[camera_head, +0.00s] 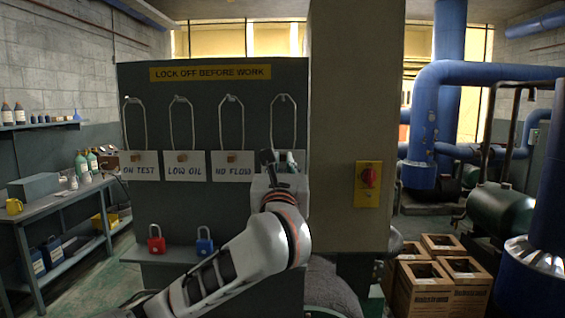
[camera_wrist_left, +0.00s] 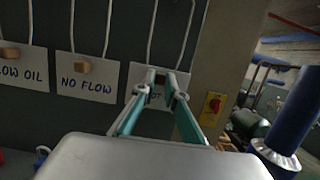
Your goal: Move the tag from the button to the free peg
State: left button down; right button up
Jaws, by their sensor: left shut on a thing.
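My left gripper (camera_head: 284,160) reaches up to the fourth tag (camera_head: 303,157) at the right of the dark board. In the left wrist view the gripper (camera_wrist_left: 163,78) is shut on this tag (camera_wrist_left: 137,74), at its small block. The gripper hides most of the tag and its lettering. Its cord (camera_head: 283,122) rises to the rightmost peg (camera_head: 283,97) and appears looped over it. The red button (camera_head: 368,177) on its yellow plate sits on the pillar to the right, with no tag on it. My right gripper is not in view.
Three other tags, ON TEST (camera_head: 139,167), LOW OIL (camera_head: 184,166) and NO FLOW (camera_head: 231,165), hang from pegs to the left. A red padlock (camera_head: 156,242) and a blue padlock (camera_head: 204,243) are at the shelf below. The pillar (camera_head: 345,90) borders the board's right side.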

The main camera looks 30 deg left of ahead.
pick_arm(q)
jog(key=c, duration=2)
grip_release()
jog(key=v, duration=0.7)
jog(key=shift+s+d, duration=0.1)
jog(key=shift+s, duration=0.15)
jog(key=shift+f, duration=0.1)
